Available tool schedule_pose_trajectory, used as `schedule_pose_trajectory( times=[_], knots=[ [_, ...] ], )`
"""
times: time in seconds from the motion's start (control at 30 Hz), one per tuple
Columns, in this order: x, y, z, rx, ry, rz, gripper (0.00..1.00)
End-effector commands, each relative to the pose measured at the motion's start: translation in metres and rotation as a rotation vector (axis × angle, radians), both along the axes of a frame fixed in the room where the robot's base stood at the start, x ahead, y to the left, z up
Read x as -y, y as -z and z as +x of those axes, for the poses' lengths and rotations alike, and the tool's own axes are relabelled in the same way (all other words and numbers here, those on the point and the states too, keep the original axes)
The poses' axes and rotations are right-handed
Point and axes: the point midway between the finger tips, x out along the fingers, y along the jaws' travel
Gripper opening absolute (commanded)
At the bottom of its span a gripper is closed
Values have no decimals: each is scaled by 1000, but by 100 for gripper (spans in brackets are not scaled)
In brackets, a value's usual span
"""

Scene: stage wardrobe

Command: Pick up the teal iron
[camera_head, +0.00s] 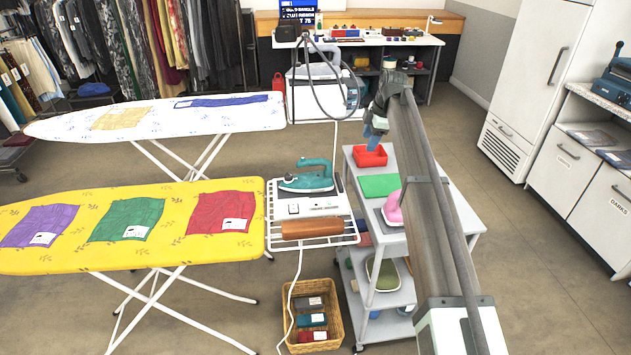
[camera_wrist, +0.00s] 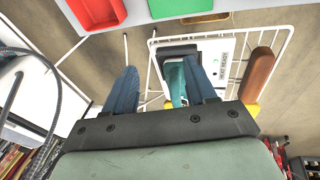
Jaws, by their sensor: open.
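In the wrist view my gripper (camera_wrist: 162,68) is open, with two blue fingers spread and nothing held. The iron (camera_wrist: 175,82) shows beyond and between the fingers there, partly hidden by the right finger and the gripper body.
A grey cart (camera_head: 470,225) to the right of the rack holds a red tray (camera_head: 370,156), a green mat (camera_head: 379,185) and a pink iron (camera_head: 393,208). A wicker basket (camera_head: 334,326) stands below the rack. A white ironing board (camera_head: 60,128) is behind the yellow one (camera_head: 70,200).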

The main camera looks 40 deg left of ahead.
Motion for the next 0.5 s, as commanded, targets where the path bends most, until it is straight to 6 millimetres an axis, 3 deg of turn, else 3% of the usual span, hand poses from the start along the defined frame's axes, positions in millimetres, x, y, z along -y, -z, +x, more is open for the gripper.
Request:
schedule_pose_trajectory(
  times=[0.03,0.1,0.2,0.3,0.5],
  knots=[
    [-26,-4,-23,-42,-30,33,56],
    [-51,-9,-48,-93,-62,71,56],
    [-74,-15,-74,-145,-92,106,56],
    [-85,-17,-86,-171,-107,122,56],
    [-92,-4,-91,-178,-111,125,56]
  ],
)
